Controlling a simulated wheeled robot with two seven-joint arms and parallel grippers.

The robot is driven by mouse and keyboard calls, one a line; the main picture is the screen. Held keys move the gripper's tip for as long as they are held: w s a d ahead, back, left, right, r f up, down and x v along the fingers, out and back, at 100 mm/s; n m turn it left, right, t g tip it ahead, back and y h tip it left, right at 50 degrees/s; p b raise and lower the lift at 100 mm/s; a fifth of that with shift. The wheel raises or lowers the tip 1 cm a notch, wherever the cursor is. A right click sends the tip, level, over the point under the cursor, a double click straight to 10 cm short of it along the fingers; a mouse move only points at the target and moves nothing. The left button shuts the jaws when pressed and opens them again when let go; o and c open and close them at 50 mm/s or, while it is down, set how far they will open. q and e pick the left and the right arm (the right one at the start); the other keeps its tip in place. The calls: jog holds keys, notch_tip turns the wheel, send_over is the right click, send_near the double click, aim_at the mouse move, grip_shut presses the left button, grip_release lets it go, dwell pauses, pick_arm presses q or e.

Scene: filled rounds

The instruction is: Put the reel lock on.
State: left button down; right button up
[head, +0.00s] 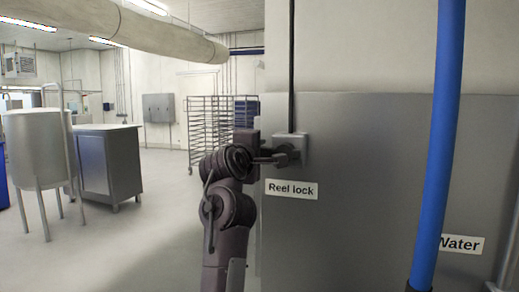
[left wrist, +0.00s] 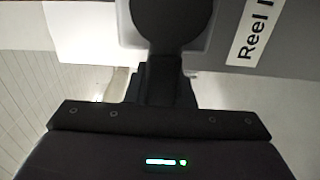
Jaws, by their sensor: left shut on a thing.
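The reel lock is a grey box (head: 304,146) on the metal-clad wall, with a dark round knob (left wrist: 170,14) on its front. A "Reel lock" label (head: 291,189) is just below it; part of the label also shows in the left wrist view (left wrist: 250,30). My left gripper (head: 270,158) reaches in from the left and is shut on the knob. In the left wrist view the closed fingers (left wrist: 160,80) meet the knob's lower edge. The fingers partly hide the knob in the head view. My right gripper is not in view.
A blue hose (head: 440,130) hangs at the right, in front of the wall, near a "Water" label (head: 461,244). A thin dark pipe (head: 291,60) runs up from the lock box. A steel vat (head: 38,140), a cabinet (head: 108,160) and a rack (head: 215,120) stand at left, with open floor between.

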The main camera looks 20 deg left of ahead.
pick_arm(q)
jog(key=shift+f, duration=0.3)
jog(key=c, duration=1.6)
grip_release()
jog(key=o, duration=0.4)
jog(key=shift+r, duration=0.15)
jog(key=shift+c, duration=0.2)
jog(key=s+b, duration=0.3)
jog(key=s, duration=0.5)
jog(key=shift+a, duration=0.2)
